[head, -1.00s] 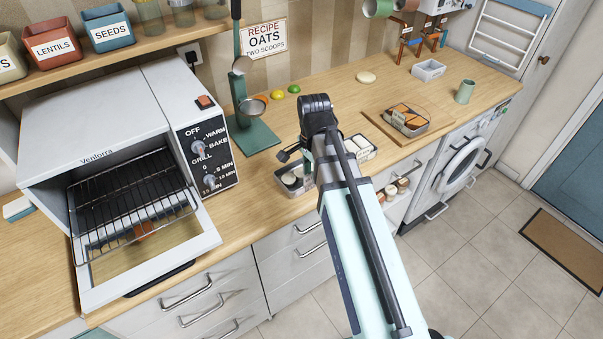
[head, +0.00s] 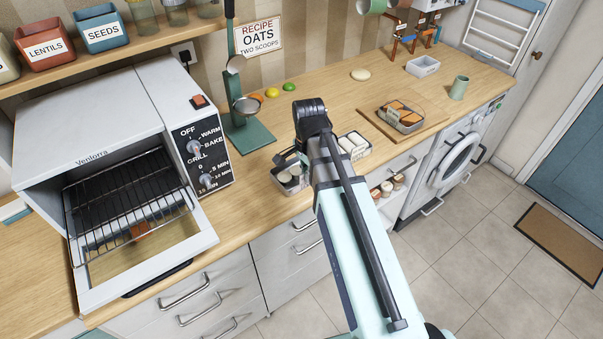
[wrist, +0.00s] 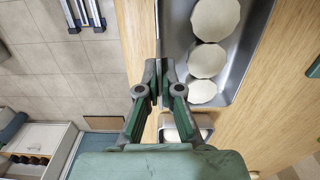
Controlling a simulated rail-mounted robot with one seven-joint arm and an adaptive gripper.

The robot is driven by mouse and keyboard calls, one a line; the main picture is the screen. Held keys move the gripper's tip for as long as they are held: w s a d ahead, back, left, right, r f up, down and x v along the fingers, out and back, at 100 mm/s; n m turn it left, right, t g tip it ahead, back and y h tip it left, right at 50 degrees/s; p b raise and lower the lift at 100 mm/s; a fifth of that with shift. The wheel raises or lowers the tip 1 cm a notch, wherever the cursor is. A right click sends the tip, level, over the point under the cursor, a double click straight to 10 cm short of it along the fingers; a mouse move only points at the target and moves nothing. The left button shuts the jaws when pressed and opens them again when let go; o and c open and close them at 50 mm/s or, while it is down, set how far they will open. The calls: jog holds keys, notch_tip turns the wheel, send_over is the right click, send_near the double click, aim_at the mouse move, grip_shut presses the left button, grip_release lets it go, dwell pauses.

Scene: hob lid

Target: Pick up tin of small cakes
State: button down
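The tin of small cakes appears to be the metal tin (wrist: 240,82) in the wrist view, holding several pale round pieces (wrist: 214,60). In the head view this tin (head: 291,180) stands near the counter's front edge, partly covered by my arm. My gripper (wrist: 161,68) is at the tin's long side wall in the wrist view. Its fingers are close together, one on each side of the wall. Whether they press on it cannot be told. In the head view my gripper (head: 287,157) is largely hidden behind the arm.
A second tin (head: 366,154) with white pieces stands close by on the right. A tin with orange pieces (head: 412,129) sits on a wooden board (head: 437,122). The toaster oven (head: 100,115), door down, and a green utensil stand (head: 252,139) are on the left.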

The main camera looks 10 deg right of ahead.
jog(key=shift+r, duration=0.15)
notch_tip(320, 180, up, 20)
jog(key=shift+p, duration=0.35)
